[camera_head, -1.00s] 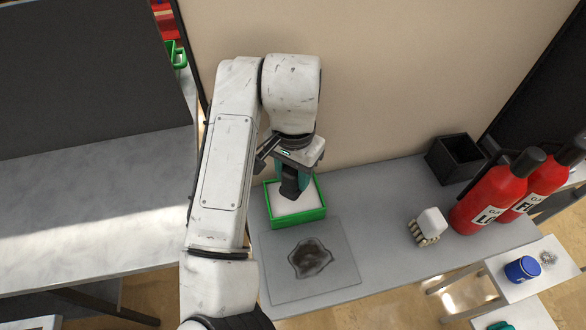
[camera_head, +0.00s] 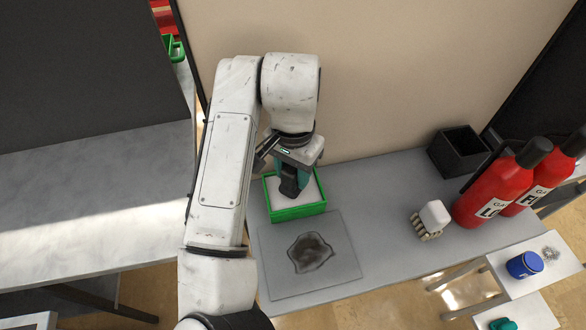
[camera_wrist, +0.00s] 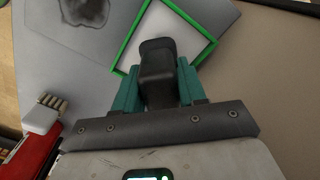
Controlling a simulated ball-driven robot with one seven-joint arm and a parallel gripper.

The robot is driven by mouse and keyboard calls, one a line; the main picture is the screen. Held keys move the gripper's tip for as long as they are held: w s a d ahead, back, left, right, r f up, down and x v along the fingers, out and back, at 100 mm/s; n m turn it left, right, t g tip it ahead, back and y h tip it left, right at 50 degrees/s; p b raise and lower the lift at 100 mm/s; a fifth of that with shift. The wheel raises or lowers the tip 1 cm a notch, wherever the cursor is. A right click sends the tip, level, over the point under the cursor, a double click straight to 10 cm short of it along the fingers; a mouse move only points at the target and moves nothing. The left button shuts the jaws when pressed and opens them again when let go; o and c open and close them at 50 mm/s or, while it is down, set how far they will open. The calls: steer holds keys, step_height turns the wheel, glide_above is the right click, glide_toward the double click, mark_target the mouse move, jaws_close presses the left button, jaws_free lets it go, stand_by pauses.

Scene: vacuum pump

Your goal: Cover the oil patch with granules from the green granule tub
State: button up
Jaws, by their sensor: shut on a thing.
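The green tub (camera_head: 298,214) of white granules stands on the grey bench, and it also shows in the wrist view (camera_wrist: 199,19). The dark, irregular oil patch (camera_head: 311,252) lies on a grey plate (camera_head: 342,283) just in front of the tub; part of it shows in the wrist view (camera_wrist: 88,10). My gripper (camera_head: 292,182) points down over the tub. Its teal fingers are shut on a dark tool (camera_wrist: 157,62) between them. The tool's lower end is over or in the granules; I cannot tell how deep. The patch's visible surface has no white granules on it.
A white-backed brush (camera_head: 432,219) stands on the bench to the right. Beyond it are red extinguishers (camera_head: 500,185) and a black open box (camera_head: 458,152). A blue can (camera_head: 524,265) is on a lower white table. A wall rises behind the tub. The bench between plate and brush is clear.

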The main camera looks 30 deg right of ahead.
steer(key=shift+f, duration=0.6)
stand_by(1.4)
steer(key=shift+r, duration=0.15)
step_height(320, 180, up, 7)
steer(key=p, duration=0.6)
steer(key=shift+s, duration=0.1)
stand_by(0.8)
